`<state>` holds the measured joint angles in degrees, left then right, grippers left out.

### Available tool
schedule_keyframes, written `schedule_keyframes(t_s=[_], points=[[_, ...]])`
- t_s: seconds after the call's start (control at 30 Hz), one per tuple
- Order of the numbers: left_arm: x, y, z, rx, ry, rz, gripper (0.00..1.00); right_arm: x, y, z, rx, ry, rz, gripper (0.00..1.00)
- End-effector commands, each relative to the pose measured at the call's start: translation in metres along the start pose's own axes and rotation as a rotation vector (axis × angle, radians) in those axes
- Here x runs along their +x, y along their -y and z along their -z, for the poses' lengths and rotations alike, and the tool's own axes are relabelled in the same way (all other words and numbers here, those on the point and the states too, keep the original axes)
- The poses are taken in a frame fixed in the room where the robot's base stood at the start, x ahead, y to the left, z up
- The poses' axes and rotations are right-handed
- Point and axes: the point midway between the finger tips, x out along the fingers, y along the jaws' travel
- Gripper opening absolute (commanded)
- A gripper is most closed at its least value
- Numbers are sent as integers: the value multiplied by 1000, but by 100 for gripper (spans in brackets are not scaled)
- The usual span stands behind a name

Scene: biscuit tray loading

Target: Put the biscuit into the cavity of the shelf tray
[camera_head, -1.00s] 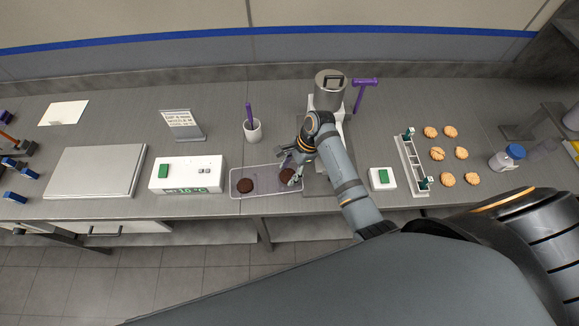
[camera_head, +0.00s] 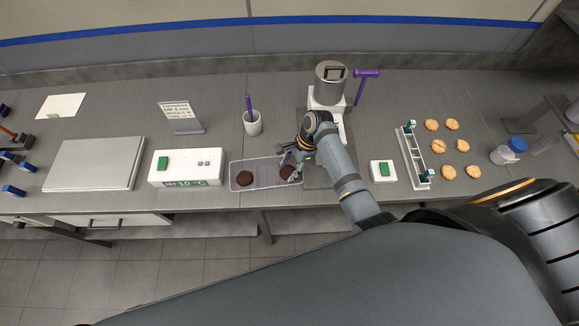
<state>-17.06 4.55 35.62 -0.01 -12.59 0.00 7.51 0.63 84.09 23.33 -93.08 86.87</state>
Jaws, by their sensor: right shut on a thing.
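The clear shelf tray (camera_head: 264,186) lies near the bench's front edge. A dark chocolate biscuit (camera_head: 245,178) sits in its left part. My right gripper (camera_head: 291,170) is at the tray's right end, shut on a second dark biscuit (camera_head: 287,172). The fingers hide part of this biscuit. I cannot tell whether it is touching the tray floor or held just above it. My left gripper is not in view.
A white box with a green display (camera_head: 187,167) stands left of the tray. A white cup (camera_head: 252,124) and a white machine with a metal top (camera_head: 330,82) stand behind. Several pale biscuits (camera_head: 438,146) lie at the right, beside a white rack (camera_head: 412,160).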

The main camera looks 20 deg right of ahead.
Motion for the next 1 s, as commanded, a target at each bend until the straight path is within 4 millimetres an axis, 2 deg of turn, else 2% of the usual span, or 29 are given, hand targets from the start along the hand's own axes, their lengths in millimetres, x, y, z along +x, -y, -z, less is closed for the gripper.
schedule_keyframes(t_s=[0.17, 0.2, 0.27, 0.57, 1.0], points=[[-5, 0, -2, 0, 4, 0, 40, 2, 0, 1, 0, 0, -2, 41], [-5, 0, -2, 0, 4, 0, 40, 3, 0, 1, 0, 0, -1, 54], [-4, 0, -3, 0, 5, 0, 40, 3, 0, 1, 0, 0, -1, 60], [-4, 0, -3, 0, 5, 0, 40, 2, 0, 1, 0, 0, -1, 60], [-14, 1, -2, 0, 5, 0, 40, -20, 0, -8, -1, 0, 0, 60]])
